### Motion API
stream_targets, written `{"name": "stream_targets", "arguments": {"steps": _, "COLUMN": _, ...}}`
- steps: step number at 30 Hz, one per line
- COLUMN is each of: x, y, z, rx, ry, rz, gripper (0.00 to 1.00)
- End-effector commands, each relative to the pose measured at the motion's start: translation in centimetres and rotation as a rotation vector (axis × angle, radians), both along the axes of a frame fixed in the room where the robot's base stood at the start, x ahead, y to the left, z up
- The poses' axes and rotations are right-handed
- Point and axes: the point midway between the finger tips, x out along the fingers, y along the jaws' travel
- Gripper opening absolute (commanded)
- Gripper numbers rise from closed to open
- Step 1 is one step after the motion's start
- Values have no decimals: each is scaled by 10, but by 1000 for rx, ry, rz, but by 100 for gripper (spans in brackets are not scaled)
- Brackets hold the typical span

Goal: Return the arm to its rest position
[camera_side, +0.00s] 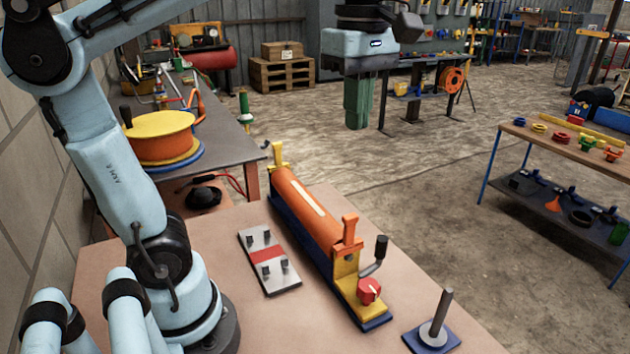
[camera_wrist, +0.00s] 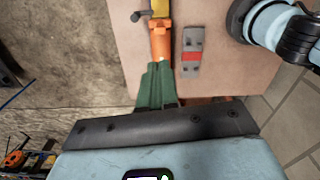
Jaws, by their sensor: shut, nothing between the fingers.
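My gripper (camera_side: 357,122) is up in the air at the top middle of the side view, its green fingers together and pointing down. It appears away from the table's items. In the wrist view the green fingers (camera_wrist: 156,88) are closed together with nothing seen between them. The orange cylinder device (camera_side: 308,212) lies on the pinkish table, with a yellow end block, a red knob (camera_side: 369,290) and a black crank handle. In the wrist view the fingers overlap part of the orange device (camera_wrist: 160,42). My upper arm is partly cut off by the side view's top edge.
A grey plate with a red stripe (camera_side: 267,256) and a post on a blue base (camera_side: 436,318) stand on the table. A bench with an orange-yellow spool (camera_side: 160,137) is at the left. A shelf rack (camera_side: 570,150) is at the right. Open floor lies between.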

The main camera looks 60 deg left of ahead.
Motion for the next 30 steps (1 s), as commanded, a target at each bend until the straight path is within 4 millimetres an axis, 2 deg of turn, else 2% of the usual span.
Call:
{"name": "stream_targets", "arguments": {"steps": 8, "x": 1, "y": 0, "z": -13, "rx": 0, "ry": 0, "rz": 0, "gripper": 0}}
{"name": "stream_targets", "arguments": {"steps": 30, "x": 0, "y": 0, "z": -113, "rx": 0, "ry": 0, "rz": 0, "gripper": 0}}
